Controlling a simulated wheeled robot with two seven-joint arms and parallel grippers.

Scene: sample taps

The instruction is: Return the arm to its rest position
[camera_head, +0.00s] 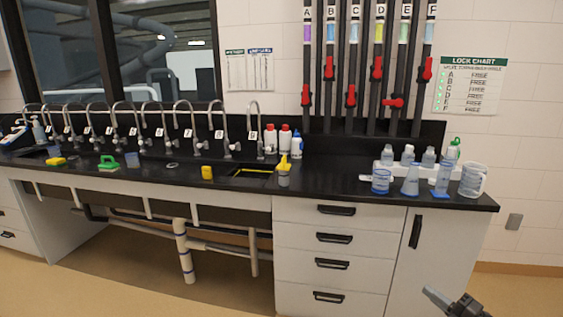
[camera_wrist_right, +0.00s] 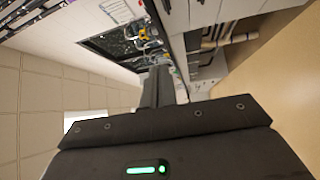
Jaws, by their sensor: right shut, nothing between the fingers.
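My right gripper (camera_head: 437,294) shows at the bottom right of the head view, low in front of the white cabinet and apart from everything. Its fingers are shut with nothing between them. In the right wrist view the shut fingers (camera_wrist_right: 157,88) point toward the distant bench, and nothing is held. My left gripper is not in view.
The black bench (camera_head: 330,178) carries a row of taps, bottles and, at the right, beakers and a flask (camera_head: 412,180). Red-handled valves (camera_head: 393,102) hang on pipes above. A lock chart (camera_head: 470,85) is on the wall. The floor (camera_head: 525,290) at the right is clear.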

